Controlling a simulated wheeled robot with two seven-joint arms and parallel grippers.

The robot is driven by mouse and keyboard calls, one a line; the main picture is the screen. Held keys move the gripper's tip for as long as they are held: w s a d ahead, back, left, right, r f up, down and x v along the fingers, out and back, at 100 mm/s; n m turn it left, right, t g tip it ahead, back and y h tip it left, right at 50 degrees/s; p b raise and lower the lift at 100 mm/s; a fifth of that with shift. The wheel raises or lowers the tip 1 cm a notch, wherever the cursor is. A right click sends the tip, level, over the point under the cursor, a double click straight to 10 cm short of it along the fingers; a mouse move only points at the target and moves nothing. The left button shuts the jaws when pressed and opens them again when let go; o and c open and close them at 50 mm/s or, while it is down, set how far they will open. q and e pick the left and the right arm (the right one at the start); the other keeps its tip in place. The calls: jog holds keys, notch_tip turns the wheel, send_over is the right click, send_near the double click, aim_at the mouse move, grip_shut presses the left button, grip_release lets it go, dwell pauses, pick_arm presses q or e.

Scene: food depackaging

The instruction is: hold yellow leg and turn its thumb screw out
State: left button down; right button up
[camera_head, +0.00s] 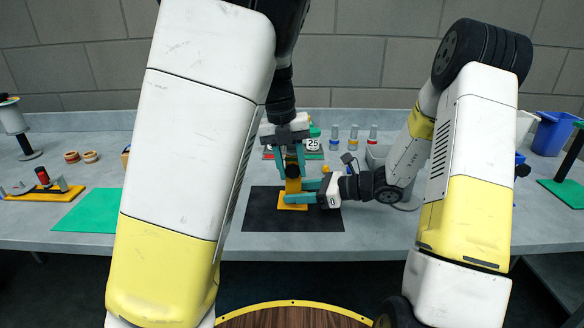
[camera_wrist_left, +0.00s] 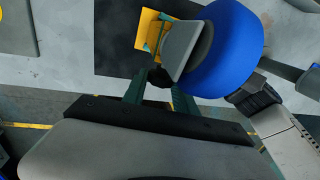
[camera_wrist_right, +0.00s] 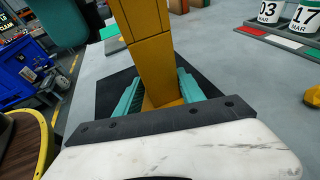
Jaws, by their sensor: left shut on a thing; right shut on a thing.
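The yellow leg (camera_head: 293,186) stands upright on a yellow base (camera_head: 292,206) on a black mat (camera_head: 260,213). It fills the middle of the right wrist view (camera_wrist_right: 150,60). My right gripper (camera_head: 311,191) comes in from the right and is shut on the leg low down, with teal fingers on both sides (camera_wrist_right: 158,92). My left gripper (camera_head: 292,160) reaches down from above and is shut on the dark thumb screw (camera_head: 292,171) higher on the leg. The screw shows between its fingertips in the left wrist view (camera_wrist_left: 158,77). The fingers partly hide the screw and the upper leg.
A green mat (camera_head: 92,211) lies left. Date blocks (camera_head: 313,145) and several small bottles (camera_head: 353,135) stand behind. A blue bin (camera_head: 552,135) stands far right.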

pick_arm(q)
jog(key=shift+d+h, duration=0.1)
jog(key=shift+h, duration=0.2)
jog(key=h, duration=0.3)
jog(key=shift+a+f, duration=0.15)
jog(key=shift+a, duration=0.2)
jog(key=h, duration=0.3)
jog(key=shift+a+f, duration=0.15)
jog(key=shift+a, duration=0.05)
jog(key=h, duration=0.6)
jog(key=shift+a+f, duration=0.1)
jog(key=shift+f, duration=0.25)
jog(key=c, duration=1)
grip_release()
jog(key=shift+o, duration=0.2)
jog(key=shift+r, duration=0.1)
